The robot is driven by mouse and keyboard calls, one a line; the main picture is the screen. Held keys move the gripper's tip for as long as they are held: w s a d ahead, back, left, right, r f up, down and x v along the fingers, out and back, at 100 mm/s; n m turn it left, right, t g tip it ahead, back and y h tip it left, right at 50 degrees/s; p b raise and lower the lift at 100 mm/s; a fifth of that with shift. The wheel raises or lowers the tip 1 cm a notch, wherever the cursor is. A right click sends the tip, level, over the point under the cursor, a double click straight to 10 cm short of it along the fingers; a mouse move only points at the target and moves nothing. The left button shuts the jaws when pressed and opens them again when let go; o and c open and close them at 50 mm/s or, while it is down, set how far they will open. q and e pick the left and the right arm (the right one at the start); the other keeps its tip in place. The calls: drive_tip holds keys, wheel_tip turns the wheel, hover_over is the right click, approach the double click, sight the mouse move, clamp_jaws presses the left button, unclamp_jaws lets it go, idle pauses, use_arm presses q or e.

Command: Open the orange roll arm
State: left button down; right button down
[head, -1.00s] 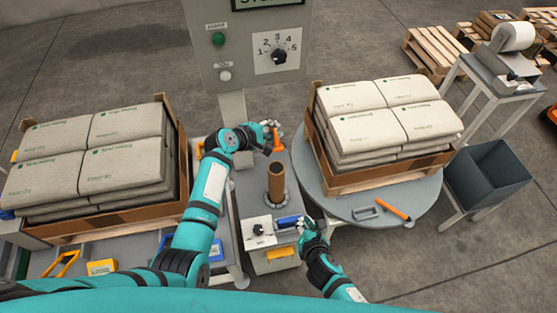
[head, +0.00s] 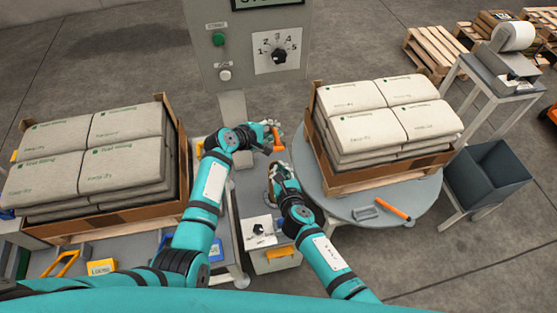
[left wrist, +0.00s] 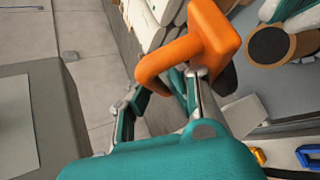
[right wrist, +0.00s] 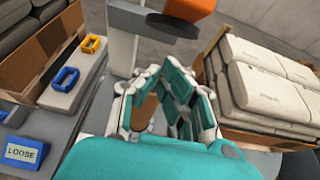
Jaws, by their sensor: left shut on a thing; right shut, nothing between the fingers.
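The orange roll arm (head: 278,143) is at the far end of the grey machine top, below the control panel. My left gripper (head: 268,132) is shut on it; the left wrist view shows the fingers (left wrist: 160,95) on the bent orange bar (left wrist: 210,35). My right gripper (head: 281,172) is shut and empty, just nearer than the orange arm, beside the brown roll (head: 270,172). The brown roll's round end shows in the left wrist view (left wrist: 271,45). In the right wrist view, the fingers (right wrist: 170,90) partly hide it; contact is unclear.
A control panel (head: 240,75) stands behind. Stacked sacks in a box (head: 100,200) stand left; another sack stack (head: 385,115) is on the round grey turntable (head: 345,208) at right. An orange-handled tool (head: 394,209) lies there.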

use_arm(q)
drive_tip(key=shift+w+r, duration=0.1)
drive_tip(key=shift+r, duration=0.05)
use_arm(e)
drive_tip(key=shift+w+a+r, duration=0.1)
drive_tip(key=shift+w+r, duration=0.35)
drive_tip(key=shift+r, duration=0.25)
drive_tip(key=shift+w+a+r, duration=0.1)
drive_tip(key=shift+w+r, duration=0.3)
drive_tip(key=shift+r, duration=0.3)
